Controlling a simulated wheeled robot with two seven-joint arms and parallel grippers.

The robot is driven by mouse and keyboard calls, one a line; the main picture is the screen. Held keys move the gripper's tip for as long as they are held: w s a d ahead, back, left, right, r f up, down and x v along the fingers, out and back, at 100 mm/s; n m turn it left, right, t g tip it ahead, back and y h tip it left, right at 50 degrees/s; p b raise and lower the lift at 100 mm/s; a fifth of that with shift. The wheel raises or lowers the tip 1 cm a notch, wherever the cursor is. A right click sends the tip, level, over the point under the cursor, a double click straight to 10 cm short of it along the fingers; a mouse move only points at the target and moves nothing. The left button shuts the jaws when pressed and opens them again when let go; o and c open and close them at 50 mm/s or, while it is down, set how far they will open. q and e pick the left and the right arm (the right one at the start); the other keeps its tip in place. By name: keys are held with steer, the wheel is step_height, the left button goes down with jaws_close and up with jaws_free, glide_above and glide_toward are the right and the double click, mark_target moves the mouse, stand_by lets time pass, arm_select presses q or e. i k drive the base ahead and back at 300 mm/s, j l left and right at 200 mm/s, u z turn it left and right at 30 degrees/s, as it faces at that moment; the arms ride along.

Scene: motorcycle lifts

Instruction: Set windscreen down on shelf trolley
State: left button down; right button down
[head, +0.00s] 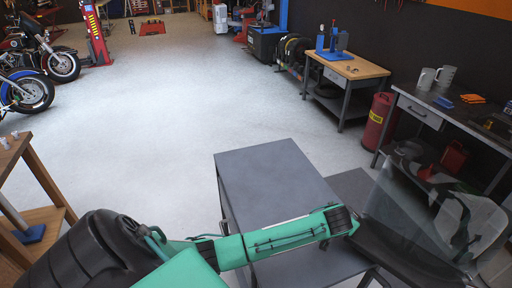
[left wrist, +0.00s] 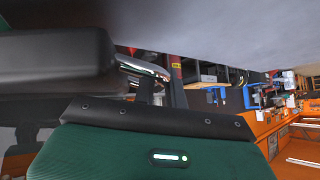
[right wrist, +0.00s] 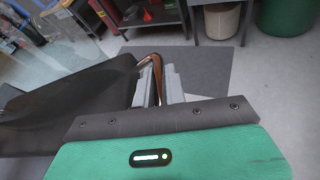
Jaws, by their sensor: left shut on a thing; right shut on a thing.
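The windscreen, a clear curved pane (head: 408,203) with a black lower part (head: 410,258), is held up at the right of the head view, right of the grey shelf trolley (head: 265,170). My left arm crosses above the trolley's top, which looks bare. The right gripper cannot be made out in the head view.
A metal workbench (head: 440,112) with mugs and a red cylinder (head: 379,122) stand behind the windscreen. A wooden table (head: 20,165) is at left. The floor beyond the trolley is clear.

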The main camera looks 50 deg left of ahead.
mark_target(283, 196)
steer(key=u, duration=1.85)
steer(key=l+u, duration=0.3)
steer(key=l, duration=1.15)
steer(key=i+l, duration=0.1)
steer(key=l, duration=0.6)
